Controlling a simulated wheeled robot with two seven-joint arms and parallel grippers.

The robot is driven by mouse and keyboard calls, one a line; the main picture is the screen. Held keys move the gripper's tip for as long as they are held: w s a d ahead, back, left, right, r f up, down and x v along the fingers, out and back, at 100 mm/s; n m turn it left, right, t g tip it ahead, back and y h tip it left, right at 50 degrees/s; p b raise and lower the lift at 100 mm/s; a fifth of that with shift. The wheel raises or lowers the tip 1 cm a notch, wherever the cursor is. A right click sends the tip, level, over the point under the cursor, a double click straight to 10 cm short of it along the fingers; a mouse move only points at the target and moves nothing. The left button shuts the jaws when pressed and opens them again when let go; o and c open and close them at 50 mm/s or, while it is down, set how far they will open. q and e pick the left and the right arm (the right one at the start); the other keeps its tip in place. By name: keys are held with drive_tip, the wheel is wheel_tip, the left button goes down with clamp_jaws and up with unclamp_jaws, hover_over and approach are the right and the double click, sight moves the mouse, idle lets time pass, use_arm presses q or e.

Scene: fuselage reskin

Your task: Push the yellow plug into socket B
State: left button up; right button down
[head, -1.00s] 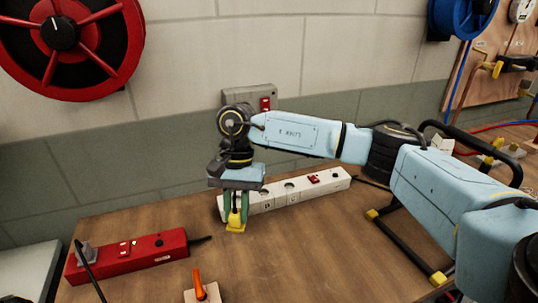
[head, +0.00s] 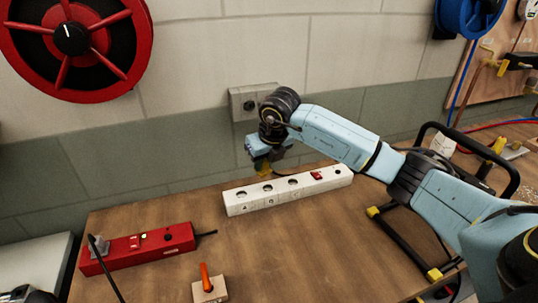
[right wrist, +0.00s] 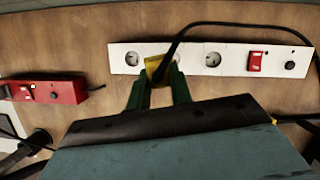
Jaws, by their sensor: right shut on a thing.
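The white power strip (head: 330,181) lies on the bench with a row of round sockets marked A, B and C from the left. Socket B (head: 267,188) is the middle one and looks empty in the head view. My right gripper (head: 265,162) is raised and shows above the strip near socket B. It is shut on the yellow plug (right wrist: 155,67), which sits between its green fingers. In the right wrist view the plug covers the area just right of the leftmost socket and hides socket B. The plug is mostly hidden in the head view. My left gripper is not in view.
A red power strip (head: 150,247) lies at the left. A small wooden block with an orange lever (head: 207,285) stands at the front. A black tubular frame (head: 405,240) with yellow feet is at the right. A black cable (right wrist: 240,24) runs from the plug across the strip.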

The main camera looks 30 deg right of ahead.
sight(269, 169)
drive_tip(key=shift+w+d+r+m+h, duration=0.15)
drive_tip(key=shift+d+m, duration=0.25)
drive_tip(key=shift+m, duration=0.2)
drive_tip(key=shift+w+d+m+h, duration=0.15)
drive_tip(key=shift+d+m, duration=0.25)
drive_tip(key=shift+m, duration=0.2)
drive_tip(key=shift+s, duration=0.1)
drive_tip(key=shift+f+b, duration=1.85)
drive_tip(key=shift+f, duration=0.65)
drive_tip(key=c, duration=2)
unclamp_jaws()
clamp_jaws()
